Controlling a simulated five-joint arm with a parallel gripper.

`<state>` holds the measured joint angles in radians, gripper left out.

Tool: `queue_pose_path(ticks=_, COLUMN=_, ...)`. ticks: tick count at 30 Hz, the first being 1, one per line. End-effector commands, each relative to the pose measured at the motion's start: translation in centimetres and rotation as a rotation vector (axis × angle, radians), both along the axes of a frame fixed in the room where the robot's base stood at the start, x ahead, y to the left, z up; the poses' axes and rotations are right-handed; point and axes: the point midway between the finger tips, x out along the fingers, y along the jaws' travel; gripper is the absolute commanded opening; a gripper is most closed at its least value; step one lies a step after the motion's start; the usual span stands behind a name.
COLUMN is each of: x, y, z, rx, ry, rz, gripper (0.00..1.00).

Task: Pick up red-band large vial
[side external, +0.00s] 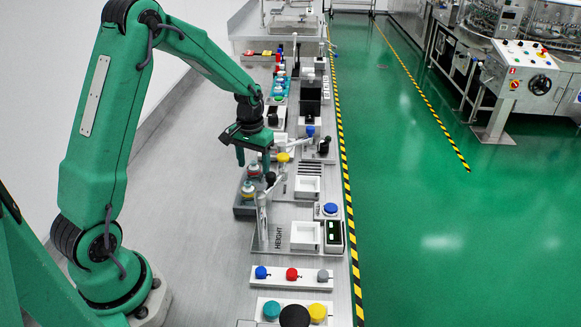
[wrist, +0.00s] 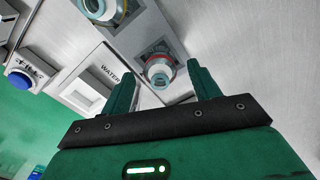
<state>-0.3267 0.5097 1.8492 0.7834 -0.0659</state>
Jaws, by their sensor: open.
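Two vials stand in a grey holder (side external: 243,211) below my gripper (side external: 253,163) in the side view. The vial with red around its upper part (side external: 254,172) is the farther one. In the wrist view, a vial with red showing at its edge (wrist: 159,72) lies in line with the gap between the fingertips of my gripper (wrist: 162,66). My gripper is open and empty, with a finger to each side of that vial in the picture. The other vial (side external: 248,189) is nearer the camera; a second vial also shows in the wrist view (wrist: 97,8).
A white WATER station (wrist: 90,88) and a blue button (wrist: 22,77) lie left in the wrist view. A HEIGHT stand (side external: 262,222) with a post is close in front of the holder. Bare bench lies left of the holder.

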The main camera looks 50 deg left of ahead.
Motion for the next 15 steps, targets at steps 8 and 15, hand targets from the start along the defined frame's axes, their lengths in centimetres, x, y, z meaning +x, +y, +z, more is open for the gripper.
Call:
queue_pose_path(ticks=8, x=0.0, y=0.0, z=-2.2, rx=0.0, ry=0.0, rz=0.0, gripper=0.61)
queue_pose_path(ticks=15, x=0.0, y=0.0, z=-2.2, rx=0.0, ry=-0.001, rz=0.0, gripper=0.61)
